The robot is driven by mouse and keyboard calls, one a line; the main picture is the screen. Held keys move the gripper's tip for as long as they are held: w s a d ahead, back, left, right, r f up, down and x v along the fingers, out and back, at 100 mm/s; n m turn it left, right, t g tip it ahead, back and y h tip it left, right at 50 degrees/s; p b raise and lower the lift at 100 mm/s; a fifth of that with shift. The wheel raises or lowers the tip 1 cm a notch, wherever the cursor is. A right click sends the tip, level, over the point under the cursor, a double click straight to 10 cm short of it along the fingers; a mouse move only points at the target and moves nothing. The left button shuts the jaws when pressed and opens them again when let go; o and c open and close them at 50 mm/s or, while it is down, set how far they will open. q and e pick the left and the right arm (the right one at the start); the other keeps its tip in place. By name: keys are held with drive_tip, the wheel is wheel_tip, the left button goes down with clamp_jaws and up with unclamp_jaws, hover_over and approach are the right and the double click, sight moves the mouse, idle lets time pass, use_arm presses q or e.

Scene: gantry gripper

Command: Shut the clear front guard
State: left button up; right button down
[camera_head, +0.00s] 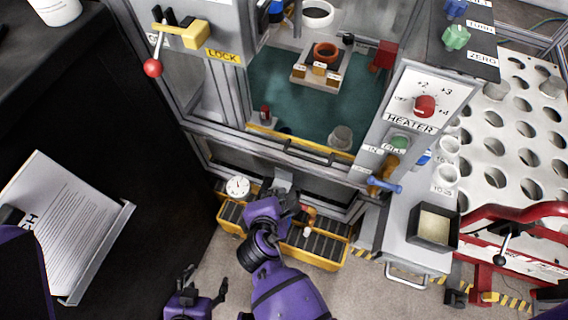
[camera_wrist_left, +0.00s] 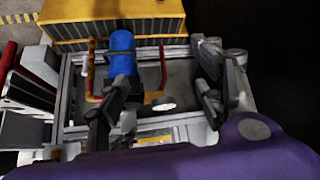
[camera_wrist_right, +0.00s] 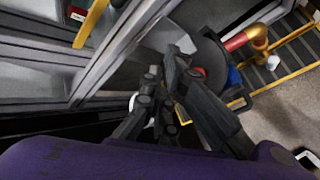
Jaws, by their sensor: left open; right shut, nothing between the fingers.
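The clear front guard (camera_head: 330,192) appears as a metal-framed panel at the front of the machine, low below the opening. A grey handle bar (camera_head: 305,152) runs along its top. The green enclosure floor shows openly above it. My right gripper (camera_head: 287,192) is shut and empty close in front of the panel; contact cannot be told. In the right wrist view its closed fingers (camera_wrist_right: 168,68) are beside a diagonal metal frame (camera_wrist_right: 120,45). My left gripper (camera_head: 205,278) is open and empty, low and left of the right arm. Its spread fingers also show in the left wrist view (camera_wrist_left: 166,92).
A yellow slotted crate (camera_head: 325,262) with a round gauge (camera_head: 237,187) stands below the guard. A blue-ended handle (camera_head: 385,186) projects at the opening's right. A red-knobbed lever (camera_head: 153,68) hangs upper left. A grey bin (camera_head: 433,228) stands right.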

drive_tip(key=w+d+n+h, duration=0.1)
drive_tip(key=w+n, duration=0.1)
drive_tip(key=n, duration=0.1)
drive_tip(key=w+d+f+n+h, duration=0.1)
drive_tip(key=w+n, duration=0.2)
drive_tip(key=n, duration=0.1)
drive_tip(key=w+d+f+n+t+h+b, duration=0.1)
drive_tip(key=w+d+n, duration=0.1)
drive_tip(key=w+n, duration=0.1)
drive_tip(key=shift+f, duration=0.1)
drive_tip(key=shift+w+d+f, duration=0.25)
drive_tip(key=shift+w+f, duration=0.05)
drive_tip(key=shift+w, duration=0.35)
